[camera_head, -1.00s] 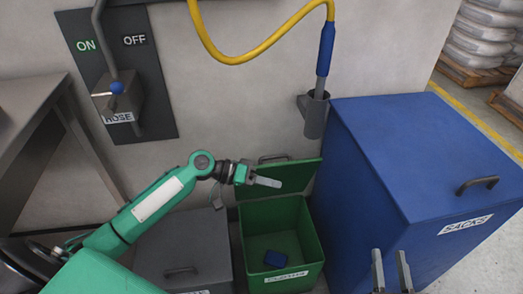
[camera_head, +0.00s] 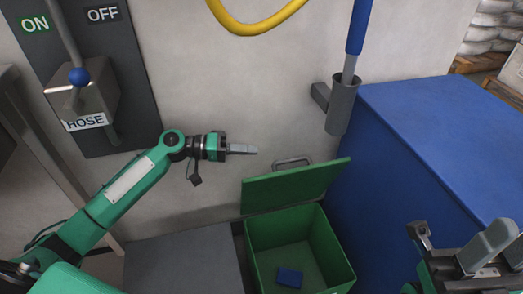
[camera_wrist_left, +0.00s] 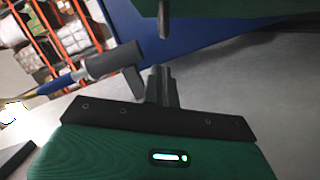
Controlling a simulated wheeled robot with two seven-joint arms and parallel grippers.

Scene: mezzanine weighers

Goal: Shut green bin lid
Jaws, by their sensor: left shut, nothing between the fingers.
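The green bin (camera_head: 258,262) stands on the floor with its mouth open. Its green lid (camera_head: 300,188) is raised at the back, tilted up near the wall, with a grey handle (camera_head: 292,161) at its upper edge. A small blue object (camera_head: 289,277) lies inside the bin. My left gripper (camera_head: 254,149) is shut and empty, up and left of the lid handle and apart from it in the picture. The left wrist view shows its fingers (camera_wrist_left: 162,85) with dark green, probably the lid (camera_wrist_left: 220,8), beyond. My right gripper (camera_head: 452,243) is open and empty at lower right.
A big blue bin (camera_head: 440,140) stands right of the green bin. A grey lidded bin (camera_head: 185,262) stands left. A grey holder (camera_head: 342,105) with a blue-handled wand hangs above. A hose switch panel (camera_head: 105,60) is on the wall at left.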

